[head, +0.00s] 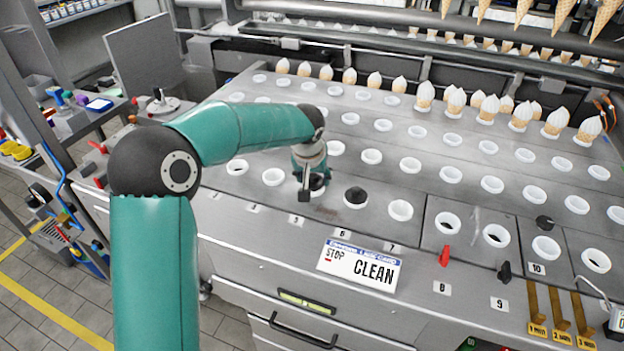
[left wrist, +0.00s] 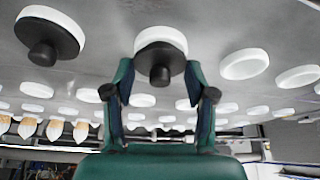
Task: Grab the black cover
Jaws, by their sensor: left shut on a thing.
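My left gripper (head: 310,185) is over the front row of white cups, shut on a black cover (head: 318,181). In the left wrist view that cover, a black disc with a knob (left wrist: 160,74), sits between the fingers of my left gripper (left wrist: 160,72), against a white ring (left wrist: 160,41). In the head view the fingers hide much of the cover. A second black cover (head: 355,195) lies on the cup just right of the gripper; it also shows at the upper left of the left wrist view (left wrist: 52,40). My right gripper is not in view.
The grey metal worktop (head: 310,215) holds rows of white cups. Cones with white tops (head: 456,102) stand along the back rows. A STOP/CLEAN sign (head: 360,266) is at the front. A red knob (head: 445,256) and brass levers (head: 558,309) are at right.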

